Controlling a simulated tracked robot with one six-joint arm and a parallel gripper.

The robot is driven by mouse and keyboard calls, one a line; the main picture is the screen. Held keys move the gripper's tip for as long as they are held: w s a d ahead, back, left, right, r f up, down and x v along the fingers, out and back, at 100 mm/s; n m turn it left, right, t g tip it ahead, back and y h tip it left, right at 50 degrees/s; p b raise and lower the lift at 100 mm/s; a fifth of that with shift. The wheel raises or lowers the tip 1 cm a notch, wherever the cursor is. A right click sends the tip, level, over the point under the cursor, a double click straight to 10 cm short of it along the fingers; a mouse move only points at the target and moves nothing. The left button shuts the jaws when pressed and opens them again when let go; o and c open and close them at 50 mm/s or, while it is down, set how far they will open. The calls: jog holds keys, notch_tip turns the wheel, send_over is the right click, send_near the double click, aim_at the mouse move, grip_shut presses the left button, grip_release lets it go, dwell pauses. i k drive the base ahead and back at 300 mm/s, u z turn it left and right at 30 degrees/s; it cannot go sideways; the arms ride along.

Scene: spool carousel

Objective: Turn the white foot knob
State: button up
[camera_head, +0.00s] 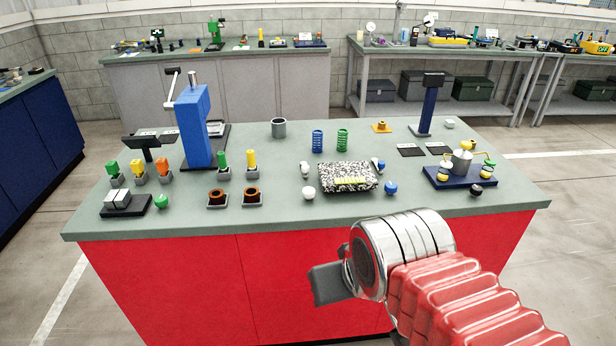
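A white round knob (309,193) stands on the green-grey bench top (270,220), just in front of the left end of a black-and-white speckled block (335,183). A second small white piece (305,168) is behind it, at the block's left side. A blue round knob (391,188) is at the block's front right, with another blue piece (378,165) behind it. My gripper (328,284) shows dark grey in front of the red bench front, below the bench edge and apart from the knobs. It is seen side-on, so its opening is hidden.
Two brown-ringed sockets (217,198) and a green knob (161,201) are left of the white knob. A blue press (195,125) rises at the left. A blue base with a metal pot (462,160) stands at the right. The bench's front strip is clear.

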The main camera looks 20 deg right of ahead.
aim_at(309, 194)
jog(key=u, duration=0.05)
jog(key=i, duration=1)
